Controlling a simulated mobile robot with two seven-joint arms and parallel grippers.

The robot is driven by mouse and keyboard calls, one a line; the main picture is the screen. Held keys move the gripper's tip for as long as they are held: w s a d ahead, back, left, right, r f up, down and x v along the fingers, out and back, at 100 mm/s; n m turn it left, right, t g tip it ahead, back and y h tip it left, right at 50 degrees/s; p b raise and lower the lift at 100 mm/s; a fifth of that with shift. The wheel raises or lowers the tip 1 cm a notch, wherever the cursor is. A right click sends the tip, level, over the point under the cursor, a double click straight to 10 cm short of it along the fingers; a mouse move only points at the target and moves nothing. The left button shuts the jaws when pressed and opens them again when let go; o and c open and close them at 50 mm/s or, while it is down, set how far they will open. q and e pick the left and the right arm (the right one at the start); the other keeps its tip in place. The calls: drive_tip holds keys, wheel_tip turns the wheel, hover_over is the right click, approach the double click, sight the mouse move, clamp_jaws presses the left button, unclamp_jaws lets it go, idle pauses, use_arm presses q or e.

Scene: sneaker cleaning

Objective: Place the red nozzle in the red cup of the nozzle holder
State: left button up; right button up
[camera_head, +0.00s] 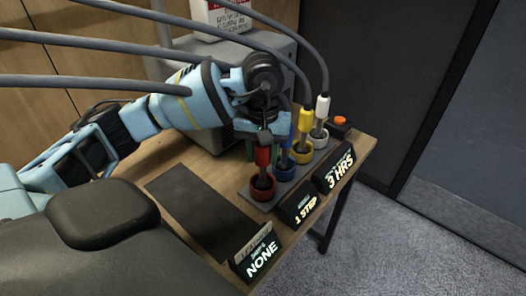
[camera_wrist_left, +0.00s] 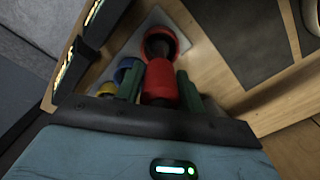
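The red nozzle (camera_head: 262,156) is upright at the near end of the nozzle holder, its dark tip at the mouth of the red cup (camera_head: 262,194). My left gripper (camera_head: 259,146) is above the cup, its fingers around the nozzle's upper part. In the left wrist view, the green fingers (camera_wrist_left: 160,86) press against both sides of the red nozzle (camera_wrist_left: 159,82), and the red cup (camera_wrist_left: 166,37) lies just beyond the tip. How deep the tip sits is hard to tell. The holder plate (camera_head: 291,186) carries the cups in a row. My right gripper is not in view.
The blue (camera_head: 284,140), yellow (camera_head: 305,120) and white (camera_head: 322,106) nozzles stand in neighbouring cups, with hoses rising from them. Lit signs (camera_head: 300,204) line the table's front edge. A dark mat (camera_head: 205,213) lies left of the holder. A grey box stands behind.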

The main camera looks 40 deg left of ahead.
use_arm(q)
drive_tip(key=shift+o, duration=1.4)
drive_tip(key=shift+r, duration=0.15)
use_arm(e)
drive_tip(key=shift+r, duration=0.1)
use_arm(q)
drive_tip(key=shift+r, duration=0.3)
wheel_tip(320, 180, up, 10)
drive_tip(key=shift+r+p, duration=0.15)
drive_tip(key=shift+p, duration=0.3)
drive_tip(key=shift+r, duration=0.65)
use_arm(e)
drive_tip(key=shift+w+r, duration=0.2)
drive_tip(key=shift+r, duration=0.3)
